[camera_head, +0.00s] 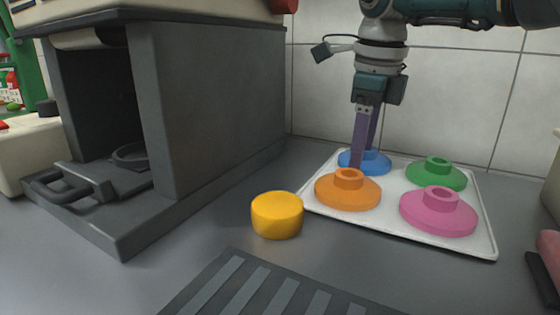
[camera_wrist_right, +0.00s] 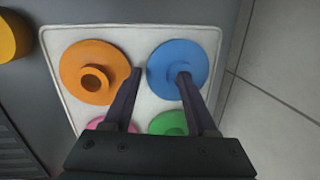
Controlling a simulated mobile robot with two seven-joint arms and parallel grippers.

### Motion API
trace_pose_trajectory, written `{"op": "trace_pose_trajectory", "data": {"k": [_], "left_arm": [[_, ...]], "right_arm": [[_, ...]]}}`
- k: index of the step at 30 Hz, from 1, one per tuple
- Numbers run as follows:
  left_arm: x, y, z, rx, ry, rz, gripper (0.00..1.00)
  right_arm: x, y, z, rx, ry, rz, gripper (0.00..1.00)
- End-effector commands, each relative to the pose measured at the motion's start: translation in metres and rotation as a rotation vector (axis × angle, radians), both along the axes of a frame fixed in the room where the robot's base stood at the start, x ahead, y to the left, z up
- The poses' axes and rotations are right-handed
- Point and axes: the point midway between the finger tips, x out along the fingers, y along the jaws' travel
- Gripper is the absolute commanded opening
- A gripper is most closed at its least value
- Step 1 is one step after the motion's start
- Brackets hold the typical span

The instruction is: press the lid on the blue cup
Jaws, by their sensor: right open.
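A blue lid (camera_head: 378,163) lies at the back left of the white tray (camera_head: 486,245). My right gripper (camera_head: 364,158) points down over it, open and empty. In the right wrist view, one fingertip of my right gripper (camera_wrist_right: 160,73) overlaps the middle of the blue lid (camera_wrist_right: 165,58), hiding most of its knob. The other fingertip is over the gap between the blue lid and the orange lid (camera_wrist_right: 75,65). I cannot tell whether a finger touches the lid. No blue cup shows.
The tray also holds a green lid (camera_head: 440,178) and a pink lid (camera_head: 430,218). A yellow round block (camera_head: 277,217) stands left of the tray. A large grey machine (camera_head: 215,100) fills the left. A slatted grate (camera_head: 262,290) is in front. The tiled wall is close behind.

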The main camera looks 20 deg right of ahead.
Motion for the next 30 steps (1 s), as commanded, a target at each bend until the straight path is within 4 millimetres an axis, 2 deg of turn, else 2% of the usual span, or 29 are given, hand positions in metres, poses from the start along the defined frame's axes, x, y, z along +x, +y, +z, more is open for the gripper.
{"op": "trace_pose_trajectory", "data": {"k": [12, 27, 30], "left_arm": [[0.0004, 0.0, -0.0011, 0.0, -0.001, 0.0, 0.5], [0.0007, -0.0026, -0.0009, -0.01, -0.002, 0.006, 0.5], [0.0007, -0.0026, -0.001, -0.01, -0.002, 0.006, 0.5]], "right_arm": [[0.0005, -0.0004, -0.0038, 0.0, 0.0, 0.0, 0.57], [0.0005, -0.0004, -0.0037, 0.0, 0.0, 0.0, 0.01], [0.0005, -0.0004, -0.0037, 0.0, 0.0, 0.0, 0.0]]}}
